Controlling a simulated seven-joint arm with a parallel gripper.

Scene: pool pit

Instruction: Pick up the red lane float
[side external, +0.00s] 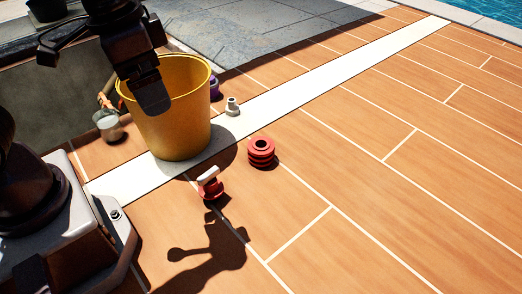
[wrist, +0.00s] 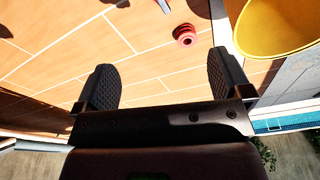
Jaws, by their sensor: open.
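The red lane float (side external: 261,153), a short ribbed cylinder with a dark hole in its top, stands on the orange tile floor right of the yellow bucket (side external: 180,120). It also shows in the wrist view (wrist: 184,36), beyond my fingers and left of the bucket. My gripper (wrist: 164,72) is open, with its two dark textured fingers wide apart and nothing between them. In the side view it is at upper left, above floor level, with one finger in front of the bucket. It is well apart from the float.
A red fitting with a white handle (side external: 210,184) lies left of and nearer than the float. A small white fitting (side external: 232,106) and a partly hidden purple object (side external: 214,88) are beside the bucket. A clear jar (side external: 110,127) is at left. The floor to the right is clear.

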